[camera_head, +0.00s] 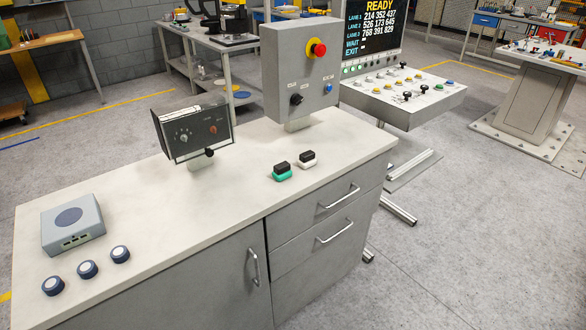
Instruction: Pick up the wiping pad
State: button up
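Two small block-shaped things with black tops sit side by side on the pale worktop (225,205), right of its middle. The nearer one has a green base (282,175); the one just behind it to the right has a white base (307,161). They look like pads with black grips, but I cannot tell for sure which is the wiping pad. Both stand apart from the boxes behind them. My gripper is not in view.
A grey box with a round disc (72,223) and three round blue-and-white pieces (87,269) are at the left. A black control box (193,129) and a grey box with a red button (300,70) stand along the back. The middle front of the worktop is clear.

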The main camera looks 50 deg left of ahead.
aim_at(282, 170)
jog(key=u, duration=0.05)
jog(key=i, duration=0.95)
jog(key=u, duration=0.4)
jog(key=k, duration=0.25)
jog(key=u, duration=3.7)
